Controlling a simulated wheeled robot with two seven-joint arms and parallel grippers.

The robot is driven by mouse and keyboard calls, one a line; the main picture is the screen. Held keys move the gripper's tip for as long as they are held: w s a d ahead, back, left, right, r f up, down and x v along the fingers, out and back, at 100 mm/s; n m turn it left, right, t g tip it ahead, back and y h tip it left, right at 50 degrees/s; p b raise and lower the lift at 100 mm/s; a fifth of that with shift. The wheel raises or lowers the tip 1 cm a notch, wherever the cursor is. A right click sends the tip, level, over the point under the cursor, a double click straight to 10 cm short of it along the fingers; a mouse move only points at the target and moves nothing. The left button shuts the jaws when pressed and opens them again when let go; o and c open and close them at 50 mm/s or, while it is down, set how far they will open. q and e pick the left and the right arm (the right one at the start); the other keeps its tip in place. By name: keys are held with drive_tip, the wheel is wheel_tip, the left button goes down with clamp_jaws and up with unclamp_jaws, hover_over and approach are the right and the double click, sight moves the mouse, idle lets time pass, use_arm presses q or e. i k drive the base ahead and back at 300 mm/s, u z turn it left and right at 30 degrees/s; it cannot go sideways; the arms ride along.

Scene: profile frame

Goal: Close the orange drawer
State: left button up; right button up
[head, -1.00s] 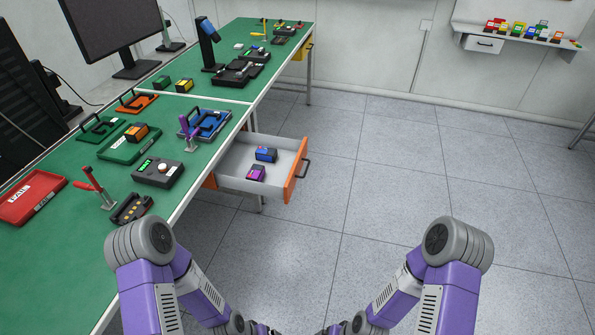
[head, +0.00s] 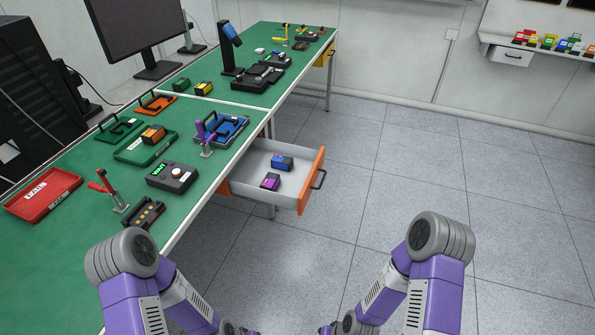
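The orange drawer (head: 313,178) is pulled out from under the green-topped workbench (head: 215,190). Its front is orange with a dark handle (head: 319,179), and its inside is light grey. A blue and black box (head: 282,162) and a purple and black box (head: 270,182) lie inside it. My two purple and grey arms show at the bottom left and bottom right, apart from the drawer. My grippers are below the picture's lower edge and out of sight.
The bench carries a red tray (head: 43,193), a green tray (head: 147,147), a blue tray (head: 226,128), a dark device with a white knob (head: 172,177) and a monitor (head: 120,32). A yellow drawer (head: 325,58) is at the far end. The tiled floor (head: 400,180) right of the drawer is clear.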

sight(295, 188)
drive_tip(key=u, duration=0.45)
drive_tip(key=i, duration=0.8)
drive_tip(key=z, duration=0.55)
drive_tip(key=i, duration=0.6)
drive_tip(key=z, duration=0.65)
